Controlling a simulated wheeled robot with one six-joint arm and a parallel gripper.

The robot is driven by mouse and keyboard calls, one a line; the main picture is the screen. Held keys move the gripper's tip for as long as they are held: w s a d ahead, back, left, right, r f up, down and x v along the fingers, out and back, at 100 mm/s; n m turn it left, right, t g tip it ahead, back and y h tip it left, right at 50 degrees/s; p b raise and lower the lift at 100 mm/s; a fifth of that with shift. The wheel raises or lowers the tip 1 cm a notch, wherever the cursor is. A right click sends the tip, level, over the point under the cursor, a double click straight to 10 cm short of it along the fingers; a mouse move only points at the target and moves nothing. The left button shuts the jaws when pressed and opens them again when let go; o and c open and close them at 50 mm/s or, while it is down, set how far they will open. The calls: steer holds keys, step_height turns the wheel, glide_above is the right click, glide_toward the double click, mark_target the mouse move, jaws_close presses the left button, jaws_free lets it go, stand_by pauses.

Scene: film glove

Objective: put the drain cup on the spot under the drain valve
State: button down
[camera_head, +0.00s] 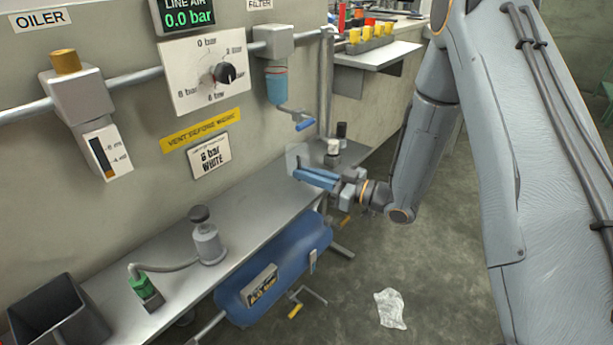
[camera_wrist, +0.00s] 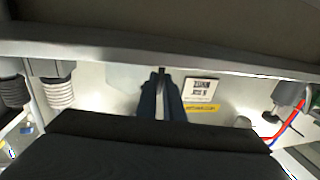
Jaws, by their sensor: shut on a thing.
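My gripper (camera_head: 312,178) has blue fingers and reaches left over the metal shelf, below the filter. It is shut on a pale, see-through piece (camera_head: 296,157), which looks like the drain cup. In the wrist view my dark blue fingers (camera_wrist: 161,85) are close together with a thin edge between them, and a pale see-through shape (camera_wrist: 122,78) shows left of them. The drain valve (camera_head: 297,113), with a blue lever, hangs under the blue filter bowl (camera_head: 276,84), above the held piece. The spot under the valve cannot be made out. Whether the cup touches the shelf is unclear.
A white-topped bottle (camera_head: 332,150) and a dark one (camera_head: 341,131) stand behind my gripper. The shelf (camera_head: 250,200) is bare left of it, up to a pump bottle (camera_head: 207,240). A dark bin (camera_head: 57,318) stands far left. A blue tank (camera_head: 275,268) lies below.

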steer(key=c, duration=1.9)
jaws_free()
steer(key=shift+f, duration=0.1)
